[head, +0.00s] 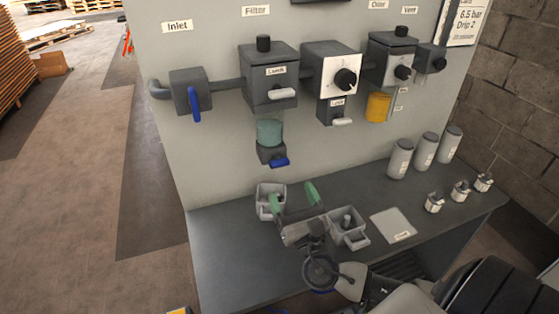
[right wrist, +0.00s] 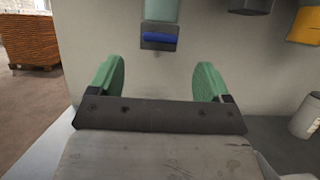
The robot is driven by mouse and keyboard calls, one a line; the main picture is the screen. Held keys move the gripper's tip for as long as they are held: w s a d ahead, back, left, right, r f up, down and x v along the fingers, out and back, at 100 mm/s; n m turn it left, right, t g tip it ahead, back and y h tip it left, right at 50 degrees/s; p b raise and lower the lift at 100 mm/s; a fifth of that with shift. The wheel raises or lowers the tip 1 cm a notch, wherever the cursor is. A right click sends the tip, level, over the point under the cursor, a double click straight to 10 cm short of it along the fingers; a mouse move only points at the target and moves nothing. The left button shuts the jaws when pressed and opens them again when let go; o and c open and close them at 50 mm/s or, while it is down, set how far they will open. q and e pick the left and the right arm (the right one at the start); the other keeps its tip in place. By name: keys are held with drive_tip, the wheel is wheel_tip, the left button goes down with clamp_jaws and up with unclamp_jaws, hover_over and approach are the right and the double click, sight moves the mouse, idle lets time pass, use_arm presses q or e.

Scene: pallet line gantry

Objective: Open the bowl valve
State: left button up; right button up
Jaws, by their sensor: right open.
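The bowl valve is a dark block with a blue handle (head: 280,162) under the teal filter bowl (head: 269,132), below the Filter unit on the grey panel. In the right wrist view the blue handle (right wrist: 160,39) lies level, straight ahead and above the space between the fingers. My right gripper (head: 293,197) has green fingertips spread apart with nothing between them. It is in front of and below the valve, over the bench, and does not touch the valve. It also shows in the right wrist view (right wrist: 160,82). My left gripper is not seen.
A grey bin (head: 348,238) and another grey bin (head: 264,204) sit on the bench (head: 225,250) close to the right gripper. Grey canisters (head: 400,158) stand at the right. The Inlet valve has a blue handle (head: 195,104). A yellow bowl (head: 378,107) hangs to the right.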

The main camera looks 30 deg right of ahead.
sight(279, 161)
drive_tip(key=p+x, duration=0.2)
drive_tip(key=x, duration=0.7)
drive_tip(key=shift+d, duration=0.1)
drive_tip(key=c, duration=0.9)
drive_tip(key=shift+f, duration=0.1)
